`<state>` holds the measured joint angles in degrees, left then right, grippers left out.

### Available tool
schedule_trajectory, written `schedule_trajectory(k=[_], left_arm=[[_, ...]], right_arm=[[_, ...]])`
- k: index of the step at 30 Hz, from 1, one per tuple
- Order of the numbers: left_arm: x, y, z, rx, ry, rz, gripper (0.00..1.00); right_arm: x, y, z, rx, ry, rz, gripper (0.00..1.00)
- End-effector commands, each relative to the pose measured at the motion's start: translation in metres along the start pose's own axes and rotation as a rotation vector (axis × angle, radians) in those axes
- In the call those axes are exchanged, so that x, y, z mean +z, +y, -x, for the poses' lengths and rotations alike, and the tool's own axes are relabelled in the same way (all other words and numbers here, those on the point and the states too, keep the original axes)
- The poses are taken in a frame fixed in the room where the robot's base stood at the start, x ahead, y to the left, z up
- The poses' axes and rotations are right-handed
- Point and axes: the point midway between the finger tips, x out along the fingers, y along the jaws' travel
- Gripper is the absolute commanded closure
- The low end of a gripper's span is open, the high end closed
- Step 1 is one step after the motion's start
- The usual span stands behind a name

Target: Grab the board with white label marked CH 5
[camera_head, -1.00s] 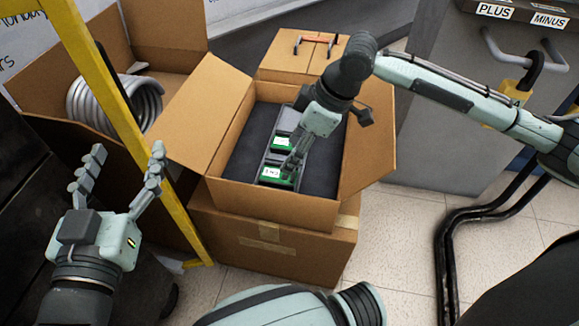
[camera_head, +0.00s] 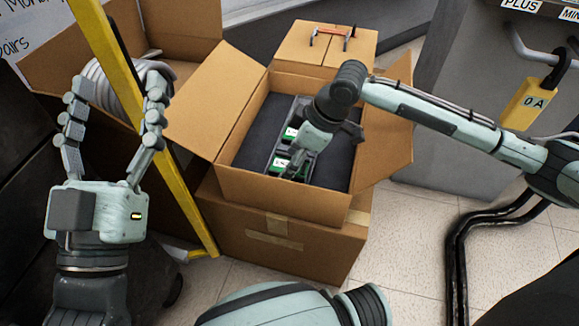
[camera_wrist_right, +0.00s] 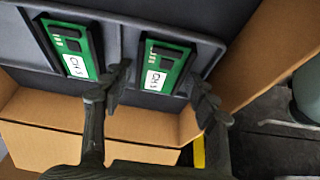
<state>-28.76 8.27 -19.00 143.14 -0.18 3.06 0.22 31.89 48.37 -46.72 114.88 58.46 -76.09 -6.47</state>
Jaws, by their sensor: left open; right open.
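Two green boards sit in a grey holder (camera_head: 302,105) inside the open cardboard box. In the head view, this gripper partly hides the boards. My left gripper (camera_head: 116,88) is open and empty, raised at the left.
The open box (camera_head: 275,195) stands on another carton (camera_head: 270,240), its walls and flaps close around my right gripper. A yellow post (camera_head: 185,200) stands beside my left gripper. A coil (camera_head: 100,72) lies in a box behind. Black cables (camera_head: 457,255) run along the right floor.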

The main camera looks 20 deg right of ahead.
Motion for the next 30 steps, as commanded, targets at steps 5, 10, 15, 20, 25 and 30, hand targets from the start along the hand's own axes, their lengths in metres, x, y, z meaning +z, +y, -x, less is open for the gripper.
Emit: schedule_trajectory(k=[5, 10, 15, 20, 25, 30], left_arm=[[0.0000, -0.0002, -0.0002, 0.000, -0.001, 0.000, 0.32], [-0.0018, -0.0001, -0.0010, 0.000, -0.002, 0.000, 0.32], [-0.0041, 0.0000, -0.0022, 0.000, -0.002, 0.000, 0.32], [-0.0063, 0.0002, -0.0032, 0.000, -0.003, 0.000, 0.32], [-0.0085, 0.0003, -0.0044, 0.000, -0.003, 0.000, 0.32], [-0.0094, 0.0003, -0.0048, 0.000, -0.003, 0.000, 0.32]], right_arm=[[0.0000, 0.0000, 0.0003, 0.000, 0.000, 0.000, 0.41], [0.0001, 0.0000, 0.0002, 0.000, 0.000, 0.000, 0.41], [0.0003, 0.0001, -0.0007, 0.000, 0.000, 0.000, 0.41], [0.0006, 0.0003, -0.0018, 0.001, 0.001, 0.000, 0.41], [0.0012, 0.0002, -0.0029, 0.000, 0.000, 0.000, 0.41], [0.0019, 0.0000, -0.0042, 0.000, 0.000, 0.000, 0.41]])
